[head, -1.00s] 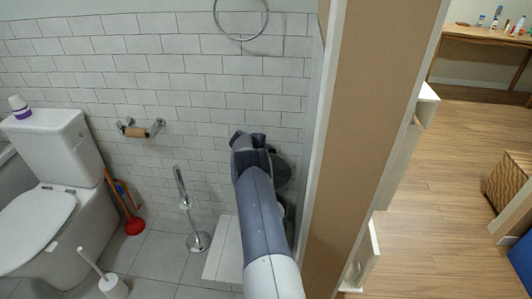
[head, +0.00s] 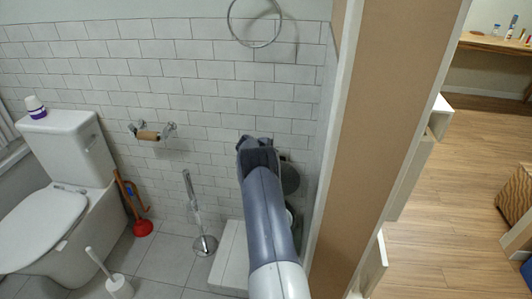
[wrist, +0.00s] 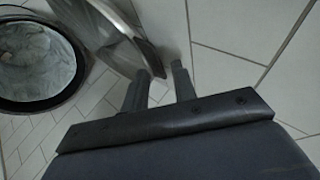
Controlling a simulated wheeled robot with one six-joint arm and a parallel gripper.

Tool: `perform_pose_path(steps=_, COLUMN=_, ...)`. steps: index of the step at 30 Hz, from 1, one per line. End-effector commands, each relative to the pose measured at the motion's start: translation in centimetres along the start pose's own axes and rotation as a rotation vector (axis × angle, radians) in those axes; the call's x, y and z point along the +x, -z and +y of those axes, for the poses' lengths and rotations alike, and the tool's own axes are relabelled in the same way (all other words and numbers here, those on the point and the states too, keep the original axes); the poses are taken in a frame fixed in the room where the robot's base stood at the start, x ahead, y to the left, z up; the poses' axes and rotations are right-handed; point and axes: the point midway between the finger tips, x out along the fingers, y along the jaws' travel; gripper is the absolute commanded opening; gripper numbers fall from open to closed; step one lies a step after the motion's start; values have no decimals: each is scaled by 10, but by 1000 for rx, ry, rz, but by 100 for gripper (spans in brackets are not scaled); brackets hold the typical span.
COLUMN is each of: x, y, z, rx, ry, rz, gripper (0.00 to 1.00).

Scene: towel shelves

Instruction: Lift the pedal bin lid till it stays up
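The pedal bin stands near the wall corner, mostly hidden behind my arm in the head view. Its lid (head: 290,178) shows there as a dark disc standing raised. In the wrist view the bin (wrist: 38,62) is open at the left, with a dark rim and a pale liner inside. The shiny lid (wrist: 112,38) stands up beside the opening. My gripper (wrist: 160,76) has its two fingers apart. In the head view my gripper (head: 258,145) is just left of the lid.
A white step-like block (head: 228,258) lies left of my arm. A wooden partition edge (head: 375,120) rises close on the right. The tiled wall is right behind the bin.

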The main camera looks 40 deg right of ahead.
Motion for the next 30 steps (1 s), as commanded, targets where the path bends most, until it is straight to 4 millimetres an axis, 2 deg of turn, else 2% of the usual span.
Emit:
perform_pose_path(steps=9, x=-54, y=0, z=-2, rx=-1, ry=2, rz=-1, gripper=26)
perform_pose_path(steps=15, x=-77, y=1, z=-1, rx=-1, ry=1, rz=1, gripper=26)
perform_pose_path(steps=21, x=-84, y=1, z=0, rx=1, ry=1, rz=2, gripper=26)
perform_pose_path(steps=30, x=-84, y=1, z=-1, rx=1, ry=1, rz=1, gripper=26)
